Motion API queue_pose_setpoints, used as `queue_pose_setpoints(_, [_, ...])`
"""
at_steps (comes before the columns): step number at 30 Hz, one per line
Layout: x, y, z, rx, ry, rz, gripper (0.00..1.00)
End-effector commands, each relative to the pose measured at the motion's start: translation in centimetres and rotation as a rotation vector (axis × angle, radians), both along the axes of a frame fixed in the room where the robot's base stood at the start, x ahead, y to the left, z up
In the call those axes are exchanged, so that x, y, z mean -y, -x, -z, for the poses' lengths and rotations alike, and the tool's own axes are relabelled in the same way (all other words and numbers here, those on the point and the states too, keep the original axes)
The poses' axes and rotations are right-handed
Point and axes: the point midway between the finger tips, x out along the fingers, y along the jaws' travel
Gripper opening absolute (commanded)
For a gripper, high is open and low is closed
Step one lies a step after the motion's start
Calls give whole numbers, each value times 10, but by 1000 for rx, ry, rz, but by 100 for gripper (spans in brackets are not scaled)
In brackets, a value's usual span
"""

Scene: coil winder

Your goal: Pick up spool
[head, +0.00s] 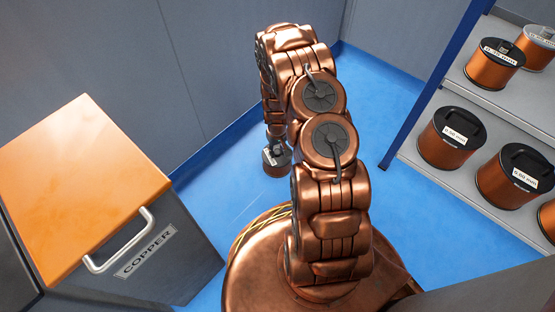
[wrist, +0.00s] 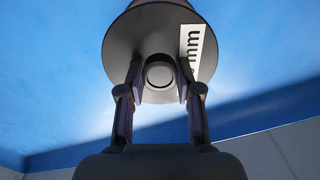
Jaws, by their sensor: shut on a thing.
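A spool (wrist: 140,40) with a dark round flange and a white label ending in "mm" fills the top of the wrist view. My gripper (wrist: 159,76) is shut on its central knob, with one finger on each side. In the head view the spool (head: 277,164) hangs below my gripper (head: 276,146), left of my arm. It appears clear of the blue floor. Much of its winding and its underside are hidden.
At right, a grey shelf unit (head: 478,98) with a blue post holds several labelled copper spools (head: 451,138). At left stands a dark cabinet labelled COPPER (head: 150,262) with an orange top and a handle. Blue floor (head: 225,185) lies open between them; grey walls (head: 150,60) stand behind.

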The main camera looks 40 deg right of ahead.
Motion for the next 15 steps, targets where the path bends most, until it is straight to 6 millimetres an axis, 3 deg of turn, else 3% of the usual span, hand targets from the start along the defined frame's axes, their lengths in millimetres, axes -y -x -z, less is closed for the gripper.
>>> queue_pose_setpoints(15, [0, 0, -8, 0, 0, 0, 0])
